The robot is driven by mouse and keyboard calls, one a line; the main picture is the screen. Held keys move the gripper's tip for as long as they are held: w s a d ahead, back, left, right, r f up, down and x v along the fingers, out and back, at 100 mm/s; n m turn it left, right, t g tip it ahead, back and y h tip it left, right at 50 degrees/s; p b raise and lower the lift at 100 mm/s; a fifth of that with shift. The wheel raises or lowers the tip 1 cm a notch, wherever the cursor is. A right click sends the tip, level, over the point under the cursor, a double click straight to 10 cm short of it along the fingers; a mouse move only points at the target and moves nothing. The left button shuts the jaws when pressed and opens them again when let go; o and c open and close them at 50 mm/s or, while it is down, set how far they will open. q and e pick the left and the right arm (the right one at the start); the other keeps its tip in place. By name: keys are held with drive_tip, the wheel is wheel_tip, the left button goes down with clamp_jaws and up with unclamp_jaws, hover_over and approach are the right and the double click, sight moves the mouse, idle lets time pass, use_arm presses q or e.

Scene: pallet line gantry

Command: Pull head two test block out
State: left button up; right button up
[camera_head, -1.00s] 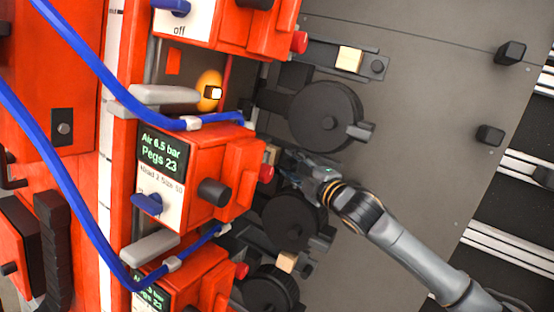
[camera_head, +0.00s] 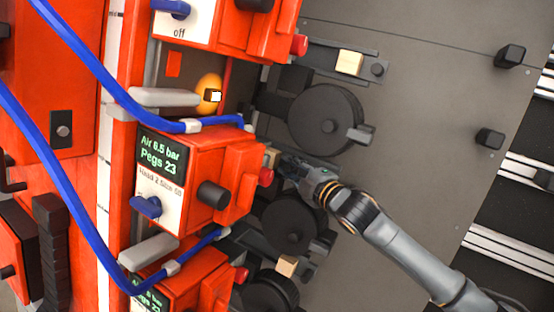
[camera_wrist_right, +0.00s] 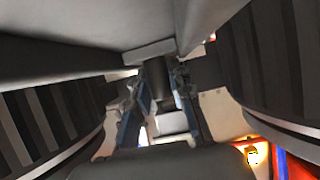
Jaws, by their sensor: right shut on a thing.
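Head two is the orange unit (camera_head: 190,170) with a green-lit display reading "Air 6.5 bar, Pegs 23" and a "Head 2" label. Its test block (camera_head: 272,156) is a small tan wooden block at the unit's right side, beside a red button. My right gripper (camera_head: 283,163) reaches in from the lower right and is shut on this block. In the right wrist view its two fingers (camera_wrist_right: 163,100) close in a narrow gap between two dark ribbed wheels; the block is hard to make out there. My left gripper is not in view.
Black round wheels (camera_head: 325,118) and (camera_head: 293,222) flank the gripper closely. Other tan blocks sit above (camera_head: 350,62) and below (camera_head: 287,265). Blue hoses (camera_head: 75,200) hang at the left. The grey plate (camera_head: 420,120) at right is mostly clear.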

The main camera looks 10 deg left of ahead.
drive_tip(key=shift+d, duration=0.15)
drive_tip(key=shift+s+d+p, duration=0.45)
drive_tip(key=shift+d, duration=0.6)
drive_tip(key=shift+s+d+p, duration=0.45)
drive_tip(key=shift+d+p, duration=0.05)
drive_tip(key=shift+d, duration=0.5)
drive_tip(key=shift+s+d+p, duration=0.45)
drive_tip(key=shift+d, duration=0.6)
drive_tip(key=shift+s+d, duration=0.15)
drive_tip(key=shift+d, duration=0.15)
drive_tip(key=d, duration=0.1)
drive_tip(key=s+d+p, duration=0.1)
drive_tip(key=d, duration=0.1)
drive_tip(key=s+d, duration=0.1)
drive_tip(key=d, duration=0.1)
drive_tip(key=shift+d+f+p, duration=0.15)
drive_tip(key=shift+p, duration=0.2)
